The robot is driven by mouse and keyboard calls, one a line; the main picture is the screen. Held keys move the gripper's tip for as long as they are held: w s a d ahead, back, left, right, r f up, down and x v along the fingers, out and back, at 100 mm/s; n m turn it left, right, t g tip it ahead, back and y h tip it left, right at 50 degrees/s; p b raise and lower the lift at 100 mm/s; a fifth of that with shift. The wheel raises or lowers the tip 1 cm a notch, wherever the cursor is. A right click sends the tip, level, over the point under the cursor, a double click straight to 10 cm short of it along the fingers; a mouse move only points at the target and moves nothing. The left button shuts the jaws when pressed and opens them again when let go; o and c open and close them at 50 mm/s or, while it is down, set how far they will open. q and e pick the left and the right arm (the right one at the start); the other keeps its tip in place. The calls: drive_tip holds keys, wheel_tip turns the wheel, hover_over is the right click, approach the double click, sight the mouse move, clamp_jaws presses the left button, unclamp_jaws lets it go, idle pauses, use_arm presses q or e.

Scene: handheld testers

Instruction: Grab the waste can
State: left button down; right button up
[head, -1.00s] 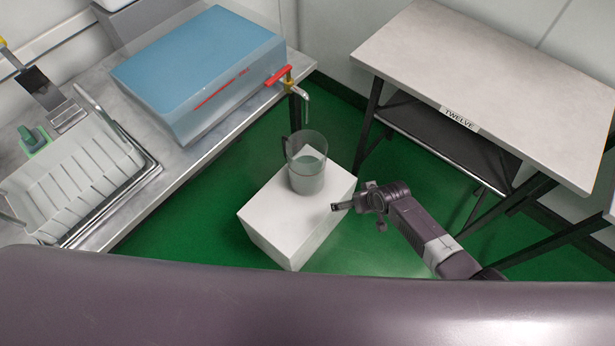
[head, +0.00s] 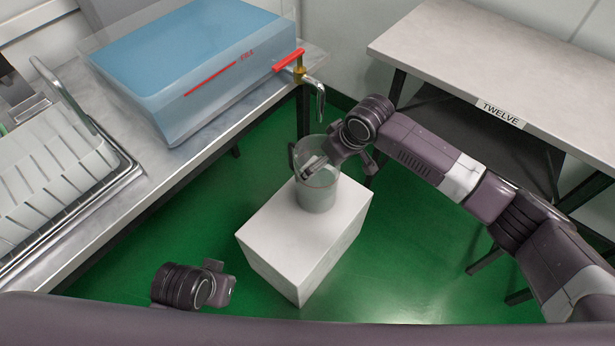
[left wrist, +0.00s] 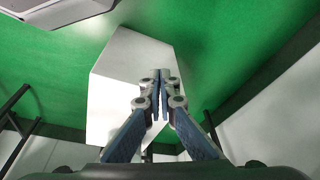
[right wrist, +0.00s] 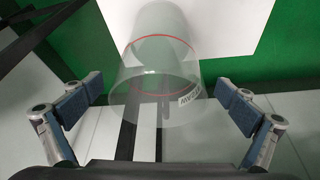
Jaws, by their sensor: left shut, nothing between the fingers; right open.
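The waste can (head: 318,193) is a clear, see-through cylinder standing upright on a white block (head: 290,245). In the right wrist view the can (right wrist: 155,95) has a red line around it and a small label. My right gripper (head: 315,168) is at the can's upper part in the head view, partly covering its rim. In the right wrist view my right gripper (right wrist: 160,88) is open, with one finger on each side of the can and gaps between. My left gripper (head: 228,288) is low, left of the block; in the left wrist view its fingers (left wrist: 160,75) are shut and empty.
A blue liquid tank (head: 190,65) with a red-handled tap (head: 315,88) stands on the metal counter (head: 190,165), its spout above and behind the can. A drying rack (head: 50,185) is at left. A table labelled TWELVE (head: 490,60) stands at right. Green floor surrounds the block.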

sight(318, 195)
use_arm(q)
drive_tip(key=b+v, duration=0.2)
drive_tip(key=v, duration=0.1)
drive_tip(key=b+v, duration=0.1)
drive_tip(key=shift+a+r, duration=0.2)
drive_tip(key=shift+a, duration=0.1)
use_arm(e)
drive_tip(key=x, duration=0.8)
drive_tip(key=shift+w+r, duration=0.1)
drive_tip(key=shift+r, duration=0.05)
drive_tip(key=c, duration=1.8)
drive_tip(key=shift+a, duration=0.1)
